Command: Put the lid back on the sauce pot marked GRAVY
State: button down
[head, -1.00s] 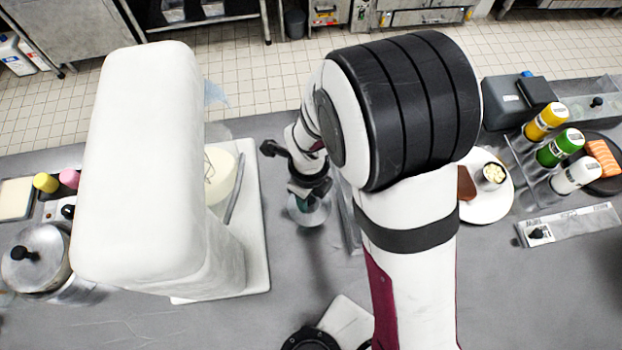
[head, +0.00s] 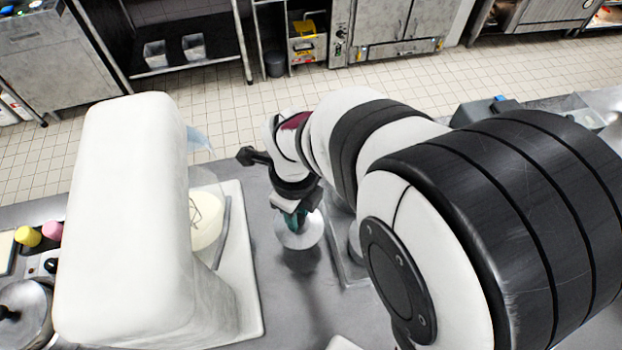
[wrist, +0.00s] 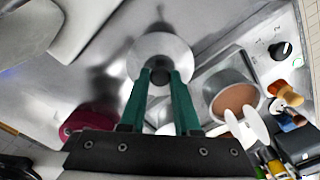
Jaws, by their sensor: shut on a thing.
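My gripper (wrist: 160,80) has green fingers shut on the dark knob of a round metal lid (wrist: 160,50). In the head view my gripper (head: 294,218) holds the lid (head: 302,236) above the grey counter, just right of the white mixer's board. An open metal pot with brown sauce (wrist: 236,99) stands to the right of the lid in the wrist view, apart from it. In the head view my arm hides most of the area right of the lid. No GRAVY marking is readable.
A white mixer (head: 140,220) with a clear bowl (head: 208,215) stands left of my gripper. A lidded pot (head: 22,310) is at the far left. A metal tray (head: 347,268) lies right of the lid. Bottles (wrist: 275,168) show at the wrist view's lower right.

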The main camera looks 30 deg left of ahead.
jog(key=w+d+r+m, duration=0.3)
jog(key=w+r, duration=0.1)
jog(key=w, duration=0.3)
jog(key=w+d+r+m, duration=0.2)
jog(key=w+r+m, duration=0.15)
jog(key=w, duration=0.25)
jog(key=shift+n, duration=0.35)
jog(key=shift+w+d+f, duration=0.15)
jog(key=shift+f, duration=2.55)
jog(key=shift+f, duration=0.15)
jog(key=shift+c, duration=0.3)
grip_release()
notch_tip(320, 180, up, 7)
